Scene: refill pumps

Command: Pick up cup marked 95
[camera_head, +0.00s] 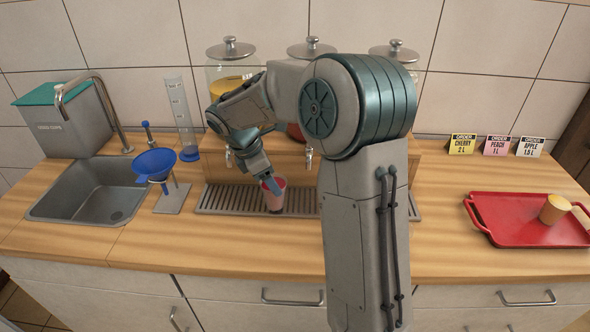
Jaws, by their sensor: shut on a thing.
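A small pinkish-red cup (275,200) is at the drip grate (222,201) below the dispensers. My gripper (270,185) reaches down from the arm and is shut on this cup, with a blue finger across its front. I cannot tell whether the cup rests on the grate or is just above it. No number on it is readable. A yellow-orange cup (553,209) is on the red tray (497,236) at the right, and its marking is not readable either.
Glass dispensers (228,68) stand behind the grate, partly hidden by my arm. A sink (92,190), a blue funnel on a stand (154,163) and a measuring cylinder (181,115) are at the left. Order cards (496,146) stand at the right. The front counter strip is clear.

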